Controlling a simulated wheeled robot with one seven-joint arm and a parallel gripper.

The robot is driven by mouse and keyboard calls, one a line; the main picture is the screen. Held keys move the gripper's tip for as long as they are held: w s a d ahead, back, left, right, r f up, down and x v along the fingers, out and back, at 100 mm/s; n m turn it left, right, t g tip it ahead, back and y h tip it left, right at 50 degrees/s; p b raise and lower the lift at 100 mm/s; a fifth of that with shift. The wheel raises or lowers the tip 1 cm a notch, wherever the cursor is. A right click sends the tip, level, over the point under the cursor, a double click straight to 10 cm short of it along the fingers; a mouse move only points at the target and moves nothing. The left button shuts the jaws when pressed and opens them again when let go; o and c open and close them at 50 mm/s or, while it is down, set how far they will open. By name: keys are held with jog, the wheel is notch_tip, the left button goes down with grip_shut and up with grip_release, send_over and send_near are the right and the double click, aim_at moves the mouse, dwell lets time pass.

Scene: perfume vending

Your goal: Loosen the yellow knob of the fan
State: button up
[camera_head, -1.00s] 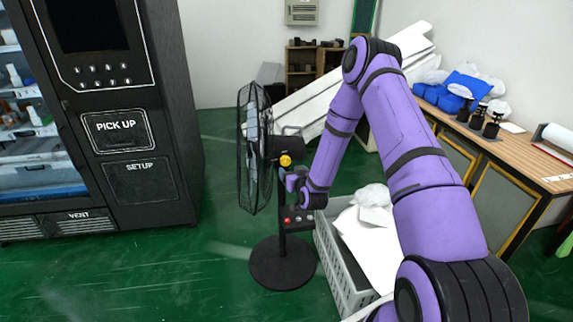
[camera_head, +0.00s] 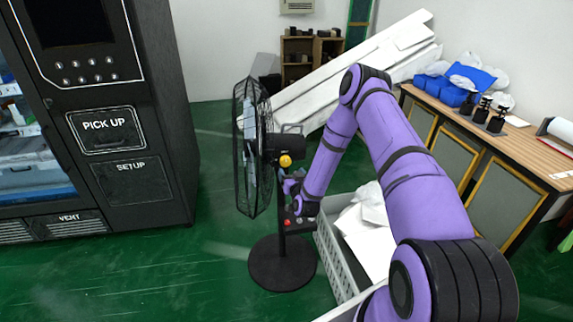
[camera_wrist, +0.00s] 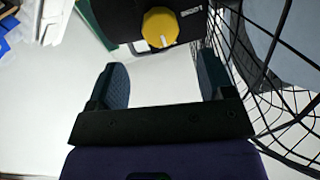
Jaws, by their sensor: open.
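The black standing fan (camera_head: 254,150) is upright on its round base in the head view. Its yellow knob (camera_head: 285,161) sits on the side of the black motor housing. My gripper (camera_head: 290,186) is just below the knob, close to the fan's neck. In the wrist view, the yellow knob (camera_wrist: 159,28) shows at the top, beyond the fingertips. My open gripper (camera_wrist: 160,78) has its two fingers spread to either side below the knob, with nothing between them. The fan's wire cage (camera_wrist: 268,70) is close to the right finger.
A grey crate (camera_head: 342,262) with white sheets stands right of the fan base. A black vending machine (camera_head: 110,120) is at left. A wooden table (camera_head: 530,150) with several items is at right. Green floor at front left is clear.

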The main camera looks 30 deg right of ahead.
aim_at(286, 163)
jog(key=x, duration=0.7)
jog(key=shift+a, duration=0.1)
jog(key=c, duration=0.9)
